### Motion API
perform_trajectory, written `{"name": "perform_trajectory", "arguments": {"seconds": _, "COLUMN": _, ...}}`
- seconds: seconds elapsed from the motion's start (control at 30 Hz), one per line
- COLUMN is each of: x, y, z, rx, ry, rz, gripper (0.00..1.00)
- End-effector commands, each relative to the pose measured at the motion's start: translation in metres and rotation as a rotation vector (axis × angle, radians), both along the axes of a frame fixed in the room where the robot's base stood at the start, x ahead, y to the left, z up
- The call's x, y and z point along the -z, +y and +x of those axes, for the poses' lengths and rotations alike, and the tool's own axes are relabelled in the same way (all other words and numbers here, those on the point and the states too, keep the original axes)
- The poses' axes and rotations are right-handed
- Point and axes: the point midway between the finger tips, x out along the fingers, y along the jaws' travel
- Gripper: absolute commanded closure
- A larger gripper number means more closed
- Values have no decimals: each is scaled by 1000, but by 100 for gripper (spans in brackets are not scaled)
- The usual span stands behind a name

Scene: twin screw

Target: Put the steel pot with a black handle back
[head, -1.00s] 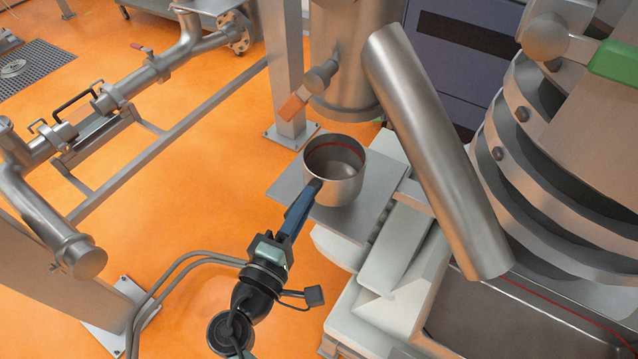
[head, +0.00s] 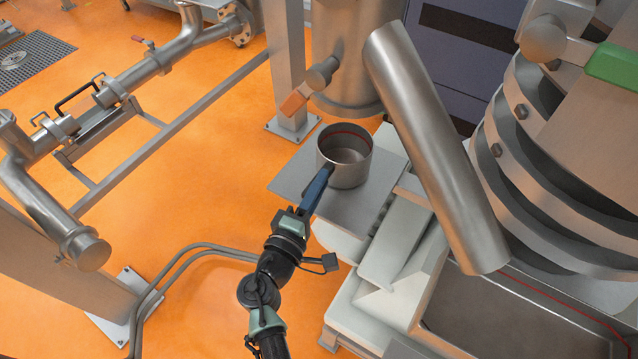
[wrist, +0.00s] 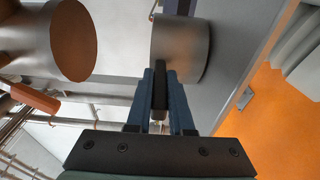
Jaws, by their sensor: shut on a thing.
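The steel pot (head: 346,168) is upright at the flat grey metal plate (head: 300,183) in the head view, with a red line around its inside. I cannot tell whether its base touches the plate. My gripper (head: 326,174) reaches it from the lower left, its blue fingers shut on the pot's handle. In the wrist view, the black handle (wrist: 159,92) lies between the two blue fingers of my gripper (wrist: 160,85), and the pot's side (wrist: 180,48) shows beyond. The handle is mostly hidden by the fingers in the head view.
A slanted steel pipe (head: 437,150) stands close to the right of the pot. A white machine base (head: 385,260) lies below the plate. Orange floor (head: 190,180) is open to the left.

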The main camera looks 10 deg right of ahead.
Motion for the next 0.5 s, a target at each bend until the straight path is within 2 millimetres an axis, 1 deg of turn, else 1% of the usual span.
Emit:
{"name": "perform_trajectory", "arguments": {"seconds": 0.1, "x": 3, "y": 0, "z": 0, "rx": 0, "ry": -2, "rz": 0, "gripper": 100}}
{"name": "perform_trajectory", "arguments": {"seconds": 0.13, "x": 4, "y": 0, "z": 0, "rx": 0, "ry": 0, "rz": 0, "gripper": 78}}
{"name": "perform_trajectory", "arguments": {"seconds": 0.2, "x": 3, "y": 0, "z": 0, "rx": 0, "ry": 0, "rz": 0, "gripper": 66}}
{"name": "perform_trajectory", "arguments": {"seconds": 0.3, "x": 3, "y": 0, "z": 0, "rx": 0, "ry": 0, "rz": 0, "gripper": 50}}
{"name": "perform_trajectory", "arguments": {"seconds": 0.5, "x": 3, "y": 0, "z": 0, "rx": 0, "ry": 0, "rz": 0, "gripper": 50}}
